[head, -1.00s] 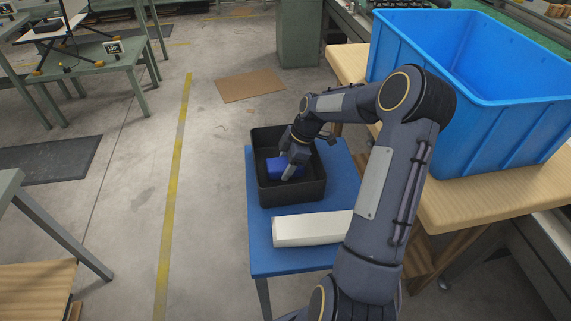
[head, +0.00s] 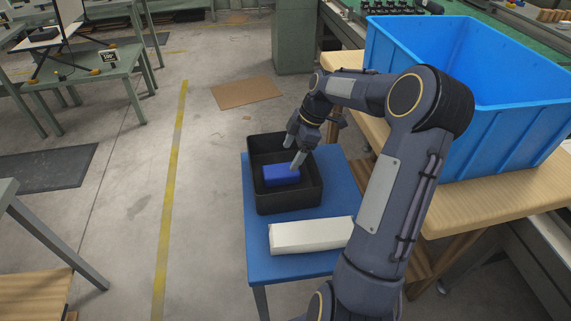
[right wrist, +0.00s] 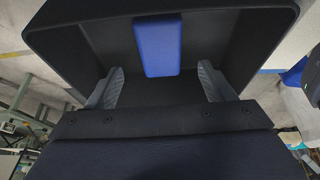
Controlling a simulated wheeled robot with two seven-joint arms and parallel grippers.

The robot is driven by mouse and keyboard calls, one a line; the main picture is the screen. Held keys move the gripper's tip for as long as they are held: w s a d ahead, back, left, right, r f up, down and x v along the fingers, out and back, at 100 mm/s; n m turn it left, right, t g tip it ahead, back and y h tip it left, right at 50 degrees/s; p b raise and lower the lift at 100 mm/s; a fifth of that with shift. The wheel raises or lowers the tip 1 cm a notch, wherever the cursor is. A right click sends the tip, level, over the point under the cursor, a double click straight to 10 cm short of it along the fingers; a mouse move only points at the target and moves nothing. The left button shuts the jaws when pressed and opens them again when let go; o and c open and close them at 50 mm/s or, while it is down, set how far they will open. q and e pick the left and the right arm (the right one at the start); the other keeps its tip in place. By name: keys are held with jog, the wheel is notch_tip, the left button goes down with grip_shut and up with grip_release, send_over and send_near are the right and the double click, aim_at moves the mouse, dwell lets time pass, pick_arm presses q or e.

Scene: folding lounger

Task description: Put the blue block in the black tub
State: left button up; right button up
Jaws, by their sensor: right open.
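The blue block (head: 281,175) lies inside the black tub (head: 291,204), on its floor. The tub stands on a small blue table. My right gripper (head: 294,156) is above the tub, over the block, with its fingers apart and nothing between them. In the right wrist view the block (right wrist: 159,46) lies ahead of the open fingers (right wrist: 160,88), apart from them, with the tub walls (right wrist: 75,60) around it. My left gripper is not in view.
A white box-shaped bar (head: 311,235) lies on the blue table (head: 256,262) in front of the tub. A large blue bin (head: 500,135) stands on a wooden bench (head: 480,205) at the right. The floor left of the table is clear.

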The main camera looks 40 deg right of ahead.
jog(key=s+a+r+m+t+h, duration=0.1)
jog(key=s+a+r+m, duration=0.5)
jog(key=s+a+r, duration=0.6)
jog(key=s+a+f+m+t, duration=0.2)
jog(key=s+a+f+m, duration=0.3)
jog(key=s+a+m, duration=0.3)
jog(key=shift+s+a+y, duration=0.4)
jog(key=shift+s+a, duration=0.7)
jog(key=shift+s, duration=0.05)
